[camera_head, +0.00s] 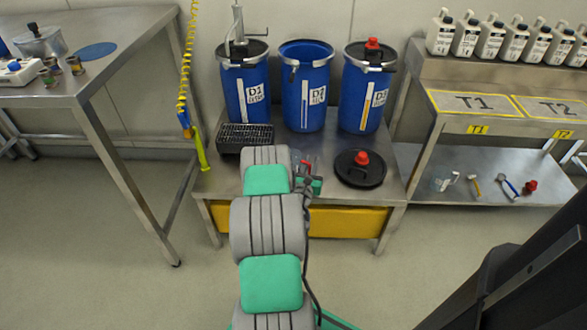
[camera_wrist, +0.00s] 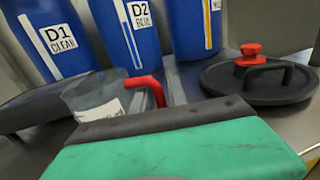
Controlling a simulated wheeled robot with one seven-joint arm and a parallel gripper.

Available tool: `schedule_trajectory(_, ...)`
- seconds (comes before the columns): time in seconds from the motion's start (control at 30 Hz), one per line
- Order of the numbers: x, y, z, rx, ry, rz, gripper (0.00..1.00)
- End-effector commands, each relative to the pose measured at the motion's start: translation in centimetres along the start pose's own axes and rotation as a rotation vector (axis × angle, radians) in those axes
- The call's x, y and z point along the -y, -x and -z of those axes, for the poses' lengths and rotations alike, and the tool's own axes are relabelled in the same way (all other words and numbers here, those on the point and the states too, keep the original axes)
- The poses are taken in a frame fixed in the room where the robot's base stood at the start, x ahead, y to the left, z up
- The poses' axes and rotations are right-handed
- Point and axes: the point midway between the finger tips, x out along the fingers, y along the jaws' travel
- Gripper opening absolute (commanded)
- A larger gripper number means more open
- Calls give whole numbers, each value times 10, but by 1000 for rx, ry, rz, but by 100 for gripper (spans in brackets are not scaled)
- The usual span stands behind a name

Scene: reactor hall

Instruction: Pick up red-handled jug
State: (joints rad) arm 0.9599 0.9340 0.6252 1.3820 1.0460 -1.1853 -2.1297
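The red-handled jug is a clear container with a white label; it stands on the low steel table in the wrist view (camera_wrist: 92,95), its red handle (camera_wrist: 150,88) on its right side. In the head view only the red handle (camera_head: 307,166) shows clearly, beside my arm, which hides most of the jug. My gripper (camera_head: 308,185) is at the jug's near side, low over the table, mostly hidden behind my arm. In the wrist view a broad green part with a black edge fills the foreground and overlaps the jug's lower part.
Blue drums D1 (camera_head: 246,95), D2 (camera_head: 305,92) and a third (camera_head: 362,97) stand behind. A black lid with a red cap (camera_head: 360,168) lies right, a black grate (camera_head: 245,137) left. A steel bench (camera_head: 470,105) with bottles stands right; a table (camera_head: 100,65) stands left.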

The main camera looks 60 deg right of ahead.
Motion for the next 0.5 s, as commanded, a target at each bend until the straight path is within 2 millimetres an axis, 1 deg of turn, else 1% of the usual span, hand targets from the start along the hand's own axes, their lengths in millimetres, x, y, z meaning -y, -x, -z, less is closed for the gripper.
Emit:
schedule_trajectory(0.03, 0, 0, 0, 0, 0, 0, 13)
schedule_trajectory(0.2, 0, 0, 0, 0, 0, 0, 0)
schedule_trajectory(0.5, 0, 0, 0, 0, 0, 0, 0)
